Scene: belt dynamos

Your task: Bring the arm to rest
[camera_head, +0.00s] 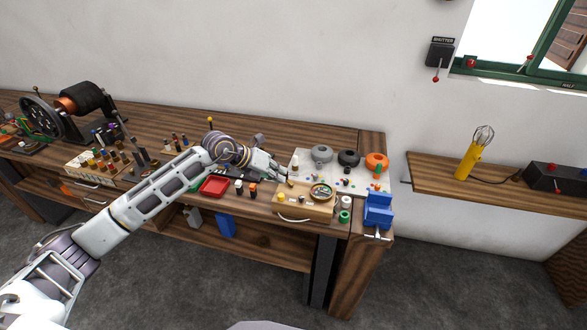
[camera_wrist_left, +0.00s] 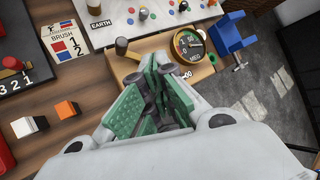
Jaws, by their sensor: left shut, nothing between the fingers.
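My left arm (camera_head: 150,200) reaches from the lower left across the bench. My left gripper (camera_head: 279,175) is over the bench, just left of the wooden meter box (camera_head: 290,208) with its round dial (camera_head: 321,191). In the left wrist view the green-padded fingers of my left gripper (camera_wrist_left: 152,88) are closed together with nothing between them. They hover in front of the meter box (camera_wrist_left: 172,72), and the dial (camera_wrist_left: 188,45) shows just beyond. Whether the fingertips touch the box cannot be told. My right gripper is not in view.
The wooden bench (camera_head: 160,123) bears a belt machine (camera_head: 75,105), a red tray (camera_head: 214,186) and a white board with grey, black and orange knobs (camera_head: 376,160). A blue clamp (camera_head: 378,208) sits at the bench corner. A shelf (camera_head: 440,180) holds a yellow lamp (camera_head: 468,160).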

